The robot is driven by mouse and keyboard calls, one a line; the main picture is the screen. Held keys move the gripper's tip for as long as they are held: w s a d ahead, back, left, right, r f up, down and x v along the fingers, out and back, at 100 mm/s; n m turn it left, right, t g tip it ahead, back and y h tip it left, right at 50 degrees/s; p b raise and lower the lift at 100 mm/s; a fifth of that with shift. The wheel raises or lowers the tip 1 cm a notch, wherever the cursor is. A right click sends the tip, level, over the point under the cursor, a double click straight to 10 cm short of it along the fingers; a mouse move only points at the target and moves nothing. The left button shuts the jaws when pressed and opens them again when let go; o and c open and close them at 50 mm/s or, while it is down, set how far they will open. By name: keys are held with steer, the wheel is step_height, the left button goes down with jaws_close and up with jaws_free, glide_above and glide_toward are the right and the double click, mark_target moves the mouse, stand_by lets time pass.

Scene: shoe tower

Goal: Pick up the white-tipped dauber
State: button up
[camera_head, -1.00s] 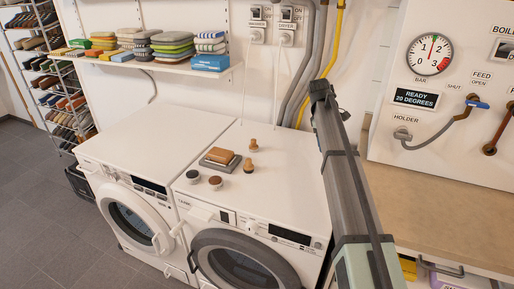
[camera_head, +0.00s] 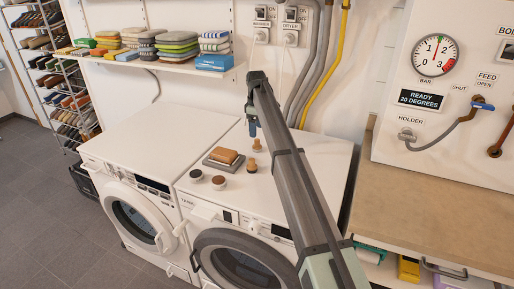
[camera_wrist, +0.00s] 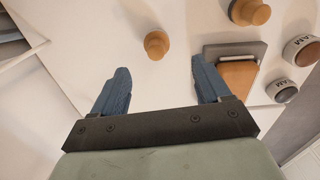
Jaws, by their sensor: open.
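Two small wooden daubers stand on the white right-hand machine: a far one (camera_head: 256,145) and a near one (camera_head: 251,166). The wrist view shows the far one (camera_wrist: 157,44) from above as a round wooden knob, and the near one (camera_wrist: 251,11) at the top edge. Their tips are hidden or too small, so I cannot tell which is white-tipped. My gripper (camera_head: 252,127) hangs above the machine top, close to the far dauber. In the wrist view its blue fingers (camera_wrist: 158,85) are apart with nothing between them, and the far dauber shows beyond the gap.
A brush (camera_head: 224,156) lies on a grey tray (camera_head: 212,163) left of the daubers. Two round tins, one (camera_head: 196,176) and another (camera_head: 219,182), stand in front. A shelf (camera_head: 190,70) with folded cloths hangs on the wall behind. The left machine top (camera_head: 160,135) is clear.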

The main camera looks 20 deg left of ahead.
mark_target(257, 140)
steer(key=f, duration=0.9)
steer(key=shift+w+f, duration=0.2)
steer(key=shift+w, duration=0.15)
steer(key=c, duration=1.1)
steer(key=shift+r, duration=0.15)
step_height(257, 140, up, 10)
steer(key=shift+f, duration=0.1)
steer(key=o, duration=0.5)
steer(key=c, duration=0.4)
